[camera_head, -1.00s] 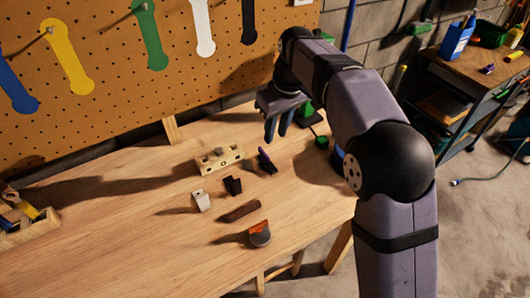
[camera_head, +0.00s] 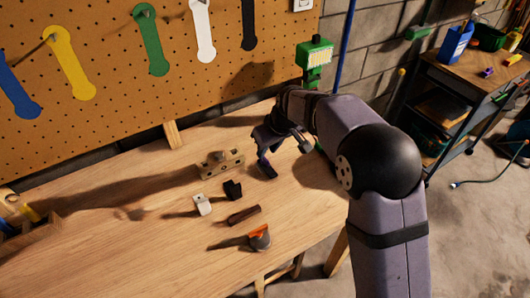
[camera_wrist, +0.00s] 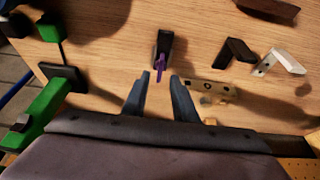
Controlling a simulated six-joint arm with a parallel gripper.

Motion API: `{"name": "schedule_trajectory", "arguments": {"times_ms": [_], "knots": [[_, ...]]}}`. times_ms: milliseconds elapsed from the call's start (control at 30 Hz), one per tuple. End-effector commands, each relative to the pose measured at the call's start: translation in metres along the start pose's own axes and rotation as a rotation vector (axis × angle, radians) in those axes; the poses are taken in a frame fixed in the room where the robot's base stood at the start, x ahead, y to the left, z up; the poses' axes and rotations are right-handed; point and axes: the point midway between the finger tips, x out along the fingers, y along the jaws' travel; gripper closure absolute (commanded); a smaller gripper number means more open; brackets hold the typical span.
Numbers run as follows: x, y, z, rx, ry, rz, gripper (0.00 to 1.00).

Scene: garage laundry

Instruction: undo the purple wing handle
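The purple wing handle (camera_wrist: 160,66) sits on a small black block (camera_wrist: 164,43) on the wooden bench, upper middle of the wrist view. In the head view the black block (camera_head: 267,172) shows just below my gripper, and the handle is partly hidden by the fingers. My gripper (camera_wrist: 160,77) is open and empty, pointing at the handle. Its two fingertips lie on either side of the handle's near end in the wrist view; I cannot tell whether they touch it.
A black bracket (camera_head: 232,189), white bracket (camera_head: 202,205), brown bar (camera_head: 243,215) and orange-topped piece (camera_head: 260,238) lie nearer. A green stand (camera_head: 315,58) is behind my arm. The pegboard (camera_head: 110,80) bounds the back.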

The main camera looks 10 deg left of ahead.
Motion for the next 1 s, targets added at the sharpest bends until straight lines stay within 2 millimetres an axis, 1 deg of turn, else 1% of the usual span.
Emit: {"name": "schedule_trajectory", "arguments": {"times_ms": [200,400,767,800,867,900,1000], "knots": [[0.026,0.000,0.000,0.000,-0.002,-0.001,0.74],[0.040,0.000,0.000,0.001,0.000,-0.001,0.74],[0.044,0.000,0.000,0.000,0.001,0.000,0.74],[0.044,0.000,0.000,0.000,0.001,0.000,0.84],[0.044,0.000,0.000,0.000,0.001,0.000,0.98],[0.044,0.000,0.000,0.000,0.000,0.000,1.00],[0.044,0.000,0.000,-0.001,0.000,-0.001,1.00]]}}
